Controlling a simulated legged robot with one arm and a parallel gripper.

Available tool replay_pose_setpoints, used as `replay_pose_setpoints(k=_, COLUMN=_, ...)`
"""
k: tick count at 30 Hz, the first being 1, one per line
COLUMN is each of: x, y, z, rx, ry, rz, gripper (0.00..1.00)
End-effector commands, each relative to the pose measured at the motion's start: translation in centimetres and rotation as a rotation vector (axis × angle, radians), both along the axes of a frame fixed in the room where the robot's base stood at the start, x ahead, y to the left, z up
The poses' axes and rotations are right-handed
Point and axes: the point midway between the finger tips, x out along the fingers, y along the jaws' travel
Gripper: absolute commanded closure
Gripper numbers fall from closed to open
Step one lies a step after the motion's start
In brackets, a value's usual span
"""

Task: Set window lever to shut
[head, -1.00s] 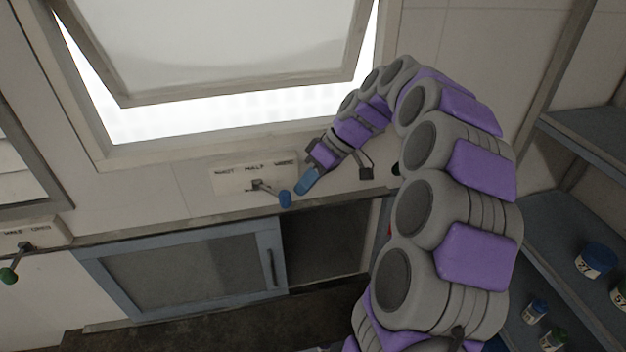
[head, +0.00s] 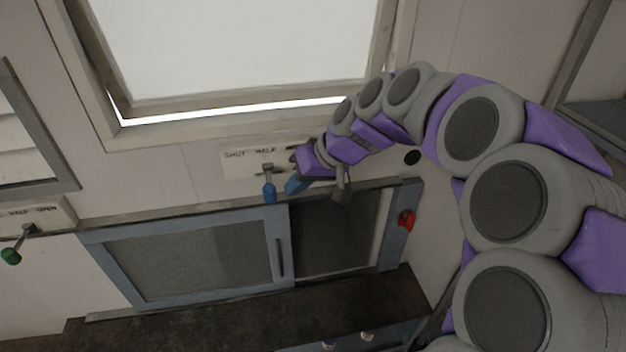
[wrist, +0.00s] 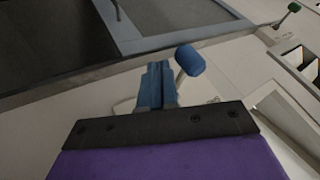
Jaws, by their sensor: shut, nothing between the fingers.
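The window lever has a blue knob (head: 270,192) on a short metal stem below a white label plate (head: 240,160) reading SHUT and HALF; my gripper hides the plate's right end. The lever hangs nearly straight down, under HALF. The window (head: 235,50) above is tilted, with a narrow bright gap along its bottom. My gripper (head: 293,186) is shut and empty, just right of the knob. In the wrist view, its blue fingertips (wrist: 154,86) are together, and the blue knob (wrist: 189,60) is close beside them on the right; whether they touch is unclear.
A second lever with a green knob (head: 11,256) is at the far left below another window. A blue-framed sliding cabinet door (head: 284,245) is below the lever. A red item (head: 406,220) is on the right cabinet post. A dark counter (head: 200,325) lies below.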

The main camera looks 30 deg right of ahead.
Motion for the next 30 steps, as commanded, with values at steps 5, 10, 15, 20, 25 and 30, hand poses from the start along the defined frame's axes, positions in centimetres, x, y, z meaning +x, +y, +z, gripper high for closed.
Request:
replay_pose_setpoints(k=5, x=-0.4, y=1.2, z=0.0, rx=0.002, ry=0.003, rz=-0.163, gripper=1.0)
replay_pose_setpoints(k=10, x=-0.3, y=2.2, z=0.0, rx=0.005, ry=0.005, rz=-0.325, gripper=1.0)
replay_pose_setpoints(k=15, x=-0.1, y=3.8, z=0.1, rx=0.003, ry=0.004, rz=-0.478, gripper=1.0)
replay_pose_setpoints(k=20, x=0.3, y=5.4, z=0.1, rx=0.0, ry=0.002, rz=-0.598, gripper=1.0)
replay_pose_setpoints(k=25, x=0.8, y=6.8, z=0.0, rx=0.002, ry=0.002, rz=-0.624, gripper=1.0)
replay_pose_setpoints(k=30, x=1.3, y=7.1, z=0.0, rx=0.006, ry=0.002, rz=-0.623, gripper=1.0)
